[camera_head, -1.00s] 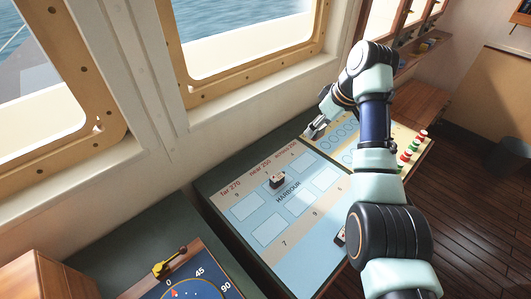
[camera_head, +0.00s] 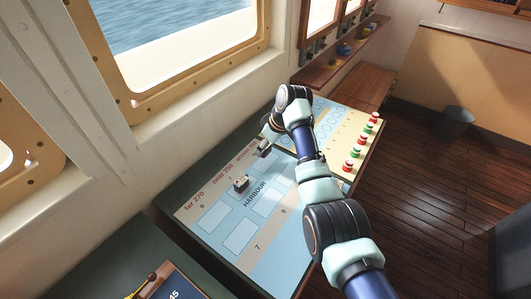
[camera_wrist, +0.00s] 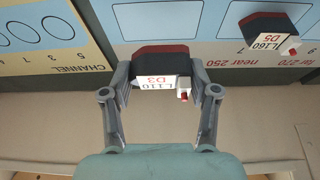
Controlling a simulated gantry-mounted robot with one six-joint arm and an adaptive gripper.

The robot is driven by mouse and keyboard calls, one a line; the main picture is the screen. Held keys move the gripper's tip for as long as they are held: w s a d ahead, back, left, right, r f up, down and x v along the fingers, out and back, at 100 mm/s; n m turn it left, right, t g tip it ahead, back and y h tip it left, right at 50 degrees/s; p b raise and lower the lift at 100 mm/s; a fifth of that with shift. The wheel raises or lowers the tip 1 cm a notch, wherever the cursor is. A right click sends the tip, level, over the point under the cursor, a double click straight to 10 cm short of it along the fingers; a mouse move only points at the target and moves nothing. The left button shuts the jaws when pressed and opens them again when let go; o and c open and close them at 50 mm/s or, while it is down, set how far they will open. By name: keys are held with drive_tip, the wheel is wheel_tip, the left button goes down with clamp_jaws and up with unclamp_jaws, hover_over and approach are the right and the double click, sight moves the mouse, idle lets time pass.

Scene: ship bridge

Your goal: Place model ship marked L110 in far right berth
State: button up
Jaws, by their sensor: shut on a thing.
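The model ship marked L110 (camera_wrist: 160,62), dark hull with a red edge and white label reading L110 D3, sits between the two fingers of my gripper (camera_wrist: 162,78) in the wrist view. My gripper is shut on it. In the head view my gripper (camera_head: 264,149) is over the upper right corner of the blue harbour board (camera_head: 215,255); I cannot tell if the ship touches it. Outlined rectangular berths, such as one at the lower left (camera_head: 239,236), mark the board. My arm hides part of its right side.
A second ship, marked L160 D5 (camera_wrist: 268,38), stands on the harbour board and also shows in the head view (camera_head: 241,184). The yellow channel panel (camera_head: 335,122) with blue circles and red and green pieces (camera_head: 361,140) lies to the right. The window wall runs behind.

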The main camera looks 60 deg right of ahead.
sight(266, 161)
drive_tip(key=shift+f, duration=2.55)
drive_tip(key=o, duration=1)
drive_tip(key=shift+r+p, duration=0.3)
drive_tip(key=b+v, duration=0.1)
drive_tip(key=v, duration=1)
drive_tip(key=shift+s+r, duration=0.15)
drive_tip(key=shift+r, duration=0.2)
